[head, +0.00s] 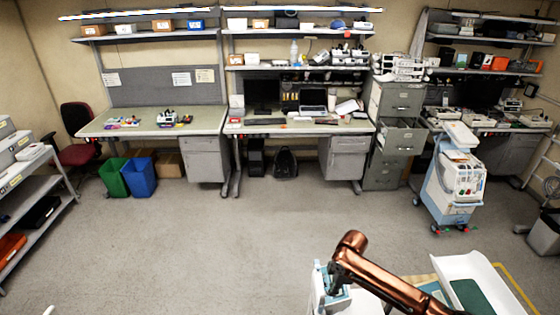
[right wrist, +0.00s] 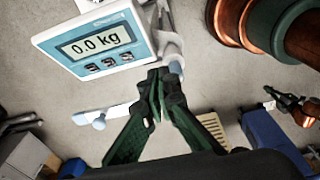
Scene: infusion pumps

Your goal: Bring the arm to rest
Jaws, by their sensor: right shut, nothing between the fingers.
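My right arm (head: 385,283) is copper-coloured and reaches in from the lower right of the head view. Its gripper is hard to make out there. In the right wrist view my right gripper (right wrist: 159,80) has dark green fingers that are together and empty. The fingertips appear just below a white and blue scale display (right wrist: 95,45) that reads 0.0 kg; I cannot tell if they touch it.
A white and blue scale (head: 322,290) stands partly behind my right arm. A white tray (head: 468,268) with a green pad is at the lower right. A pump cart (head: 455,180) stands beyond. Workbenches line the back wall. The floor (head: 200,240) at the middle left is clear.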

